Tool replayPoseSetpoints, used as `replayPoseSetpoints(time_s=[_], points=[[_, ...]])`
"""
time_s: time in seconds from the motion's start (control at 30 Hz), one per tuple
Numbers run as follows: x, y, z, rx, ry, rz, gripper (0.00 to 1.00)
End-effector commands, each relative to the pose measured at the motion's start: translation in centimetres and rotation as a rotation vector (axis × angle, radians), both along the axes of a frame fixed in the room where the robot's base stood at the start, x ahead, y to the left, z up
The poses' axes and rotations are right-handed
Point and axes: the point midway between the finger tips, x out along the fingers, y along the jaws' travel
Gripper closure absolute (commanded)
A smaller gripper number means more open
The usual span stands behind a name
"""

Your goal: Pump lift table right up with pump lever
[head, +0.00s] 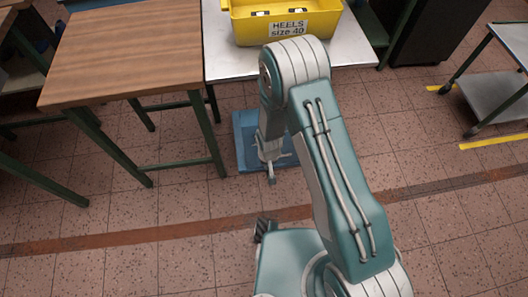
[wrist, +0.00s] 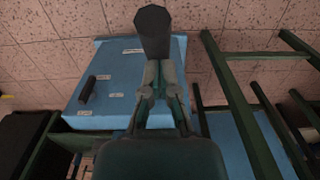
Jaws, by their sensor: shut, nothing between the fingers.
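The lift table (head: 226,60) has a pale grey top and a blue base (head: 243,145) on the floor, at the top centre of the head view. In the wrist view a blue panel (wrist: 120,115) with small white labels appears to be that base. My gripper (head: 270,160) points down in front of the base. In the wrist view my gripper (wrist: 160,68) has its fingers together, with nothing between them. A dark cylindrical end (wrist: 153,32), apparently the pump lever's grip, lies right at the fingertips. I cannot tell whether they touch it. The rest of the lever is hidden.
A wooden-topped table (head: 125,50) with green legs stands close on the left. A grey wheeled cart (head: 492,100) is at the right. Tiled floor (head: 425,150) is free right of my arm.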

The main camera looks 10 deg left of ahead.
Motion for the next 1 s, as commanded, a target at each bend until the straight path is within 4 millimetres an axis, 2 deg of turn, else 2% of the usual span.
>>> replayPoseSetpoints(time_s=[0.5,0.73,1.0], points=[[-4.1,-1.3,5.1,0.0,-0.001,0.0,1.0],[-4.7,-1.5,6.2,0.002,-0.002,0.0,1.0],[-6.6,-2.1,10.3,0.002,-0.003,0.0,1.0]])
